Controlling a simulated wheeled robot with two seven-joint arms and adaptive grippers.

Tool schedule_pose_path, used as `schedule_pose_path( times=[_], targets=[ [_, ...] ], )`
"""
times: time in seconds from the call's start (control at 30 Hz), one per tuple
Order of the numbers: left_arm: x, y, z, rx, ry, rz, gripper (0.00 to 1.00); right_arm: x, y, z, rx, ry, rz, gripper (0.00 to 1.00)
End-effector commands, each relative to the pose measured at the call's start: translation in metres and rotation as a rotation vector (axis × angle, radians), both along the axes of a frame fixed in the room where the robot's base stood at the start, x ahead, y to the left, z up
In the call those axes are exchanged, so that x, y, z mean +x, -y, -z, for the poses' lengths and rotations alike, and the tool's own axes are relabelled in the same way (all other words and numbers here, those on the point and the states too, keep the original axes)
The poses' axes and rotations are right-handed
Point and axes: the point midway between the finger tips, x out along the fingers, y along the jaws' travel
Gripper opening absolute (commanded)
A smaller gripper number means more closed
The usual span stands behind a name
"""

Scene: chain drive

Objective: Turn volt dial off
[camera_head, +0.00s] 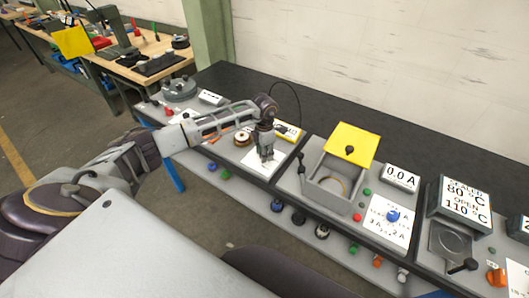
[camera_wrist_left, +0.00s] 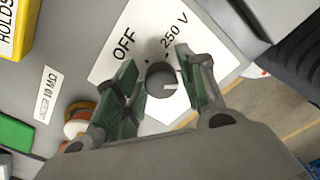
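The volt dial (camera_wrist_left: 160,76) is a dark round knob with a white mark, on a white card (camera_wrist_left: 105,68) printed "OFF" and "250 V". In the left wrist view the mark is on the knob's lower right, away from both words. My left gripper (camera_wrist_left: 158,65) is open, its green-padded fingers on either side of the dial. A gap shows at the left finger; I cannot tell whether the right finger touches. In the head view my left gripper (camera_head: 265,155) points down over the card (camera_head: 262,172) and hides the dial. My right gripper is not in view.
A yellow "HOLDS" block (camera_wrist_left: 14,28) and a green block (camera_wrist_left: 15,132) are at the left of the wrist view. In the head view an open box with a yellow lid (camera_head: 350,144) and a "0.0 A" display (camera_head: 401,178) stand to the right.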

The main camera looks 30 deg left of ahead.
Motion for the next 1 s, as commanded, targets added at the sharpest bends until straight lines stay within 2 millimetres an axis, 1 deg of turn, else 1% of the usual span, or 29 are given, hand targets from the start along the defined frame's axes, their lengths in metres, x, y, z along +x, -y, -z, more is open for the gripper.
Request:
schedule_pose_path(
  times=[0.03, 0.2, 0.47, 0.63, 0.87, 1.0],
  targets=[
    [0.0, -0.0001, -0.0001, 0.0, 0.0, 0.0, 0.29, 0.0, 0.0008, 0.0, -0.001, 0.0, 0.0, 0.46],
    [0.0, -0.0001, -0.0002, 0.0, 0.0, 0.0, 0.07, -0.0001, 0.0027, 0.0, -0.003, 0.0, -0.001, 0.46],
    [0.0001, -0.0002, -0.0002, 0.0, 0.0, -0.011, 0.07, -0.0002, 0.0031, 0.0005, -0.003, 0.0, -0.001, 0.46],
    [0.0002, -0.0004, -0.0002, 0.0, 0.0, -0.048, 0.07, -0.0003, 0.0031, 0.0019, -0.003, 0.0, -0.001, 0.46],
    [0.0005, -0.0012, 0.0002, 0.0, 0.0, -0.151, 0.07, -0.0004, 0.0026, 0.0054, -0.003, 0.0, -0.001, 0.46],
    [0.0007, -0.0018, 0.0004, 0.001, 0.0, -0.241, 0.07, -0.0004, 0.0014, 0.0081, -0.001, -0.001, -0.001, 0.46]
  ],
)
